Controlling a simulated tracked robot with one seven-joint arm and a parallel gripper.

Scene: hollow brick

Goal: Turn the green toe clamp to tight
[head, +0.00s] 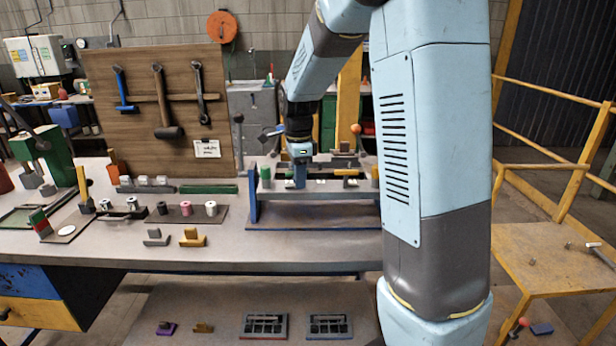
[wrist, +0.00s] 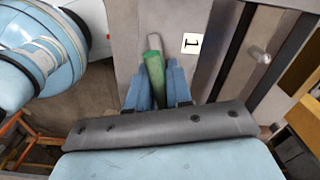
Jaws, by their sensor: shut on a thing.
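The green toe clamp (wrist: 154,72) shows in the wrist view as a green bar with a grey end, lying between the blue fingers of my gripper (wrist: 154,88). My gripper is shut on it. In the head view my gripper (head: 300,180) points down at the fixture (head: 350,212) on the bench, and the part it holds is hidden there. A white tag marked 1 (wrist: 191,43) lies just right of the clamp in the wrist view.
A green-topped post (head: 265,176) stands left of my gripper, and a yellow piece (head: 346,172) lies to its right. A tool board (head: 160,105) stands behind the bench. Spools (head: 186,208) and small blocks (head: 192,237) sit to the left.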

